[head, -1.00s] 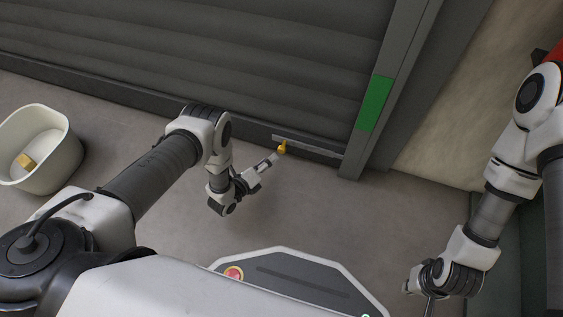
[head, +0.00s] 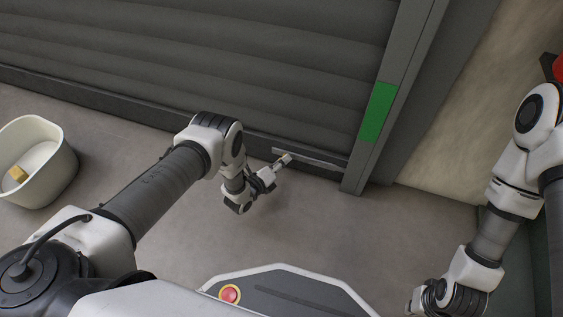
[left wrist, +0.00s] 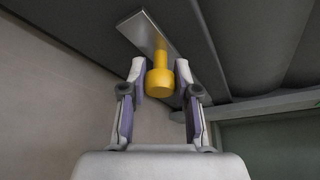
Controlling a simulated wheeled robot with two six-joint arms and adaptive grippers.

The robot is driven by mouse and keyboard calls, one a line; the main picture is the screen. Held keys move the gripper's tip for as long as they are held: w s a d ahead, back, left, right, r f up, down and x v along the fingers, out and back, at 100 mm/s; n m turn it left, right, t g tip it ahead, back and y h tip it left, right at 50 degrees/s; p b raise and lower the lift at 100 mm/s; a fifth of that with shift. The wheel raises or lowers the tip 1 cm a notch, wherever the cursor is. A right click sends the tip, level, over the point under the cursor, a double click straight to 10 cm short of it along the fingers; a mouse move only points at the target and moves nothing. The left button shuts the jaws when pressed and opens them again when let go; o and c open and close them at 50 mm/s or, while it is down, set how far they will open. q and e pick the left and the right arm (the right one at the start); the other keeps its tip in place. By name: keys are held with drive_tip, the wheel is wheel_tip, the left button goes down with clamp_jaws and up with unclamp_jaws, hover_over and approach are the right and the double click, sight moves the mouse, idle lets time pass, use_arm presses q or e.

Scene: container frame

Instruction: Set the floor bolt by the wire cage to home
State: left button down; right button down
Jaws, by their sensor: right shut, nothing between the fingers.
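The floor bolt shows in the left wrist view as a yellow knob (left wrist: 160,82) with a thinner neck, standing out from a flat metal plate (left wrist: 146,30). In the head view the plate (head: 318,163) lies along the bottom of the grey shutter, and the knob is mostly hidden by my gripper. My left gripper (head: 287,158) is at the knob. In the left wrist view its two fingers (left wrist: 160,72) stand on either side of the knob, with little or no gap; I cannot tell whether they press on it. I cannot make out a wire cage.
A grey slatted shutter (head: 200,55) fills the back, ending at a post with a green panel (head: 378,112). A white bin (head: 45,185) holding a yellow block (head: 18,174) stands at the left. The floor between is clear.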

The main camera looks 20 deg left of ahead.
use_arm(q)
drive_tip(key=shift+d, duration=2)
drive_tip(key=c, duration=0.8)
unclamp_jaws()
approach(299, 160)
drive_tip(key=v, duration=0.6)
drive_tip(key=shift+d+r, duration=0.1)
drive_tip(key=shift+r, duration=0.1)
drive_tip(key=shift+w, duration=0.1)
